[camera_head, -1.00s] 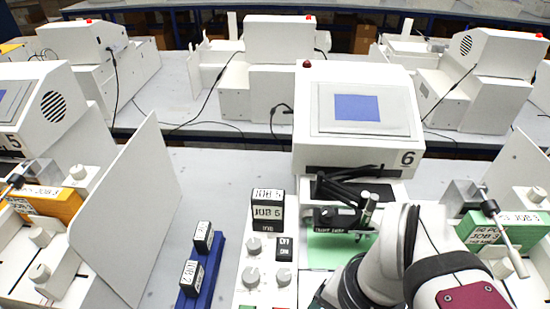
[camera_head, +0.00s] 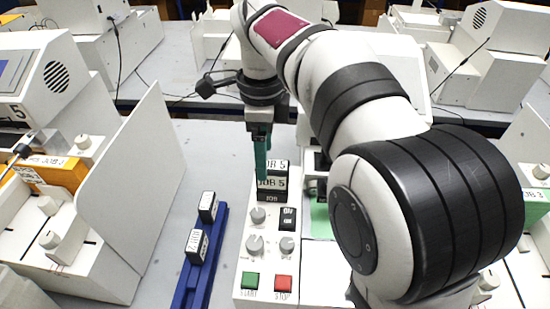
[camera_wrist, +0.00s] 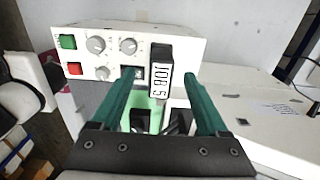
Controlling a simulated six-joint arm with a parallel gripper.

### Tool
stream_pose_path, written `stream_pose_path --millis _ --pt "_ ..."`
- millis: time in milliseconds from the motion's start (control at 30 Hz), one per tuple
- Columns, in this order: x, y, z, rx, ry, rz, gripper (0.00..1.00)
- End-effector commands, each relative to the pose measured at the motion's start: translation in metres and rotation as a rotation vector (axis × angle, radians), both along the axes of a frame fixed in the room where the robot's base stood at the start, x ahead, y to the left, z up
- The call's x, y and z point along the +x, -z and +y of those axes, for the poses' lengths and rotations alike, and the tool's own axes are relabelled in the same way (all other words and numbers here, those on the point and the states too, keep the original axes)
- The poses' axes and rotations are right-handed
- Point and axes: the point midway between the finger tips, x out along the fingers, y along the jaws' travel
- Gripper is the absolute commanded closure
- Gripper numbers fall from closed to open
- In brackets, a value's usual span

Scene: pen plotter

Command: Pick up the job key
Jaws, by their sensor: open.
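The job key is a black block with white "JOB 5" labels (camera_head: 272,184), standing upright at the far end of the white control panel. In the wrist view the JOB 5 key (camera_wrist: 161,72) shows between and beyond the two green fingers. My gripper (camera_head: 262,165) is above and close to the key, pointing down, and the fingers partly cover its left side in the head view. In the wrist view my gripper (camera_wrist: 165,75) is open, with one finger on each side of the key. I cannot tell whether a finger touches it.
A blue rack (camera_head: 206,262) holding two black labelled keys stands left of the panel. The panel has grey knobs, a switch, a green START button (camera_head: 250,280) and a red STOP button (camera_head: 283,283). A white divider (camera_head: 140,190) stands farther left.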

Motion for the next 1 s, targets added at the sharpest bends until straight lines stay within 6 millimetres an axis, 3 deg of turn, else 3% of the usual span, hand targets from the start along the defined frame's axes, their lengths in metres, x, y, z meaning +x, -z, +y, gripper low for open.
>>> stream_pose_path --millis 300,567,1000 --pt "0.001 0.051 -0.015 0.000 -0.001 0.002 0.22" --pt "0.002 0.057 -0.014 0.001 0.000 0.000 0.22" --pt "0.002 0.057 -0.014 0.001 0.000 0.000 1.00"
